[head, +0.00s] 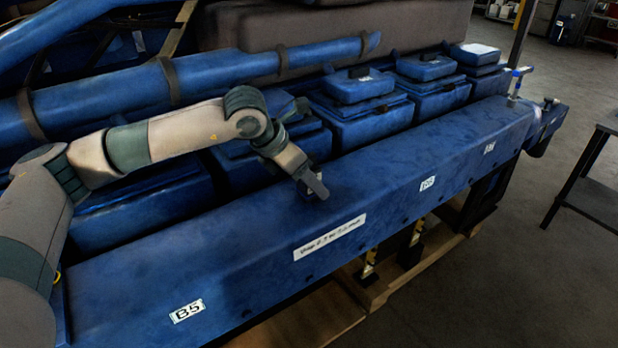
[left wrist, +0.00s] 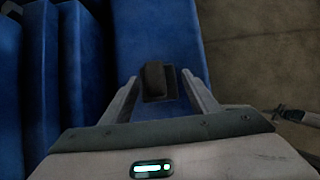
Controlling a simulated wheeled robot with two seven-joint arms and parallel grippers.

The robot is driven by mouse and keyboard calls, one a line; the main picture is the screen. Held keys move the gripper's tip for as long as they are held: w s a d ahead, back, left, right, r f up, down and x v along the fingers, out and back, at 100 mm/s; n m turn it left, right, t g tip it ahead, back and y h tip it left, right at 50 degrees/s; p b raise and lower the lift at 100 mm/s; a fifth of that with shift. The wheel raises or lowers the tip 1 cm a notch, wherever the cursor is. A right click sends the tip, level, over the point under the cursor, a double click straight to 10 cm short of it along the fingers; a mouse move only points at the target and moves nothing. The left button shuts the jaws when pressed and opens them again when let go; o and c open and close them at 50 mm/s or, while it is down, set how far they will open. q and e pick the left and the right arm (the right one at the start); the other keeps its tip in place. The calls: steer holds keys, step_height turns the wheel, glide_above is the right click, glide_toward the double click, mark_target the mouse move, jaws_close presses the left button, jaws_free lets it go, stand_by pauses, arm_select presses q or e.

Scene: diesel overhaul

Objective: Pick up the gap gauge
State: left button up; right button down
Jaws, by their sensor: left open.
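My left gripper (head: 318,190) hangs over the long blue engine ledge (head: 250,250), near its back edge. In the left wrist view its two fingers are spread apart, with a small dark block (left wrist: 154,80) on a flat dark piece showing between them. This may be the gap gauge; its markings cannot be read. I see no sign that the fingers touch it. In the head view the gripper hides that spot. My right gripper is not in the head view.
Blue box-shaped covers (head: 358,85) stand in a row behind the ledge. A small valve-like fitting (head: 516,85) stands at its far end. A dark table (head: 594,195) is at the right. A grey and dark item (left wrist: 292,115) at the left wrist view's right edge is unclear.

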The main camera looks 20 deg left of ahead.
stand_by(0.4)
arm_select(q)
jaws_close()
steer(key=shift+r, duration=0.1)
steer(key=shift+r+b, duration=0.35)
steer(key=shift+b, duration=0.1)
step_height(320, 180, up, 3)
steer(key=shift+f+b, duration=0.1)
steer(key=shift+b, duration=1.1)
steer(key=s+d+r+b, duration=0.5)
steer(key=s+d+r, duration=0.2)
steer(key=s, duration=0.2)
steer(key=shift+d+r, duration=0.2)
steer(key=shift+d, duration=0.15)
